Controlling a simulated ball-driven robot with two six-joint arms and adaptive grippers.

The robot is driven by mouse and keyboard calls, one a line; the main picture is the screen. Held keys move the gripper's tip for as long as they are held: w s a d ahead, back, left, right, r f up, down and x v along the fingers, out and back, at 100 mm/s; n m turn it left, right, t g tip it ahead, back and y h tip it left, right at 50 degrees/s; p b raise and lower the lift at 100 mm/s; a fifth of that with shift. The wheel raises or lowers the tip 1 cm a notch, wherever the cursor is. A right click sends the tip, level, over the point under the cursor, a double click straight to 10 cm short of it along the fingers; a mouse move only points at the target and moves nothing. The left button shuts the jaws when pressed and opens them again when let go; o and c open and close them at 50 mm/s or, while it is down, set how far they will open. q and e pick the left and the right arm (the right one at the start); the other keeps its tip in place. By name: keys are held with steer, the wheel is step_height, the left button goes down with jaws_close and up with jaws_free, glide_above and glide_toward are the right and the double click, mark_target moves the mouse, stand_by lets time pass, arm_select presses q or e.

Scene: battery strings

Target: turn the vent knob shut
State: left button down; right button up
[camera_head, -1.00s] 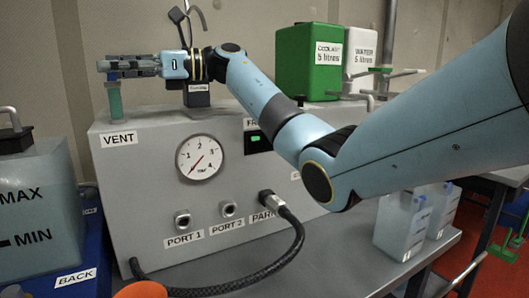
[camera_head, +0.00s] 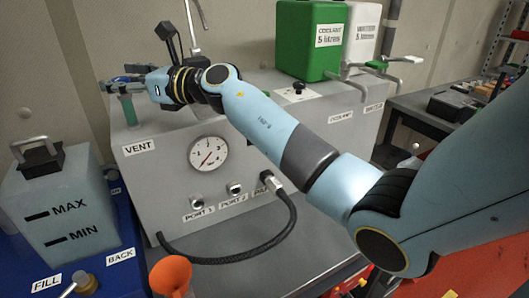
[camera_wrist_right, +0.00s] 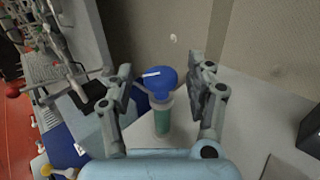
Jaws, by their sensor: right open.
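The vent knob (camera_wrist_right: 158,82) is blue with a white line on top and stands on a green stem (camera_wrist_right: 162,118) in the right wrist view. In the head view the green stem (camera_head: 129,110) rises from the grey machine's top above the VENT label (camera_head: 138,147); the knob is mostly hidden there by my gripper. My right gripper (camera_head: 122,83) is at the top of the stem, reaching in from the right. In the right wrist view the right gripper (camera_wrist_right: 160,80) is open, with one finger on each side of the knob and visible gaps. My left gripper is not in view.
The grey machine front carries a gauge (camera_head: 208,154) and a black hose (camera_head: 240,252). A MAX/MIN tank (camera_head: 65,215) stands left, with an orange funnel (camera_head: 171,275) in front. A green coolant container (camera_head: 308,42) stands at the back. A thin metal pipe rises behind my gripper.

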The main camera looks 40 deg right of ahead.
steer(key=s+d+m+t+h+b, duration=0.35)
steer(key=s+d+m, duration=0.45)
steer(key=s+m, duration=0.3)
steer(key=s+d+f+m+g+h+b, duration=0.1)
steer(key=s+d+f+m+g+h, duration=0.2)
steer(key=f+m, duration=0.7)
steer(key=s+d+f+m+g+h+b, duration=0.1)
steer(key=s+d+f+m+g+h, duration=0.2)
steer(key=s+d+f+m+h, duration=0.3)
steer(key=shift+s+d+f+m+h+b, duration=0.35)
steer(key=shift+f+m+h, duration=0.5)
steer(key=shift+f+m, duration=1.85)
steer(key=shift+w+r+m, duration=0.1)
steer(key=shift+r+m, duration=0.1)
steer(key=shift+m, duration=0.1)
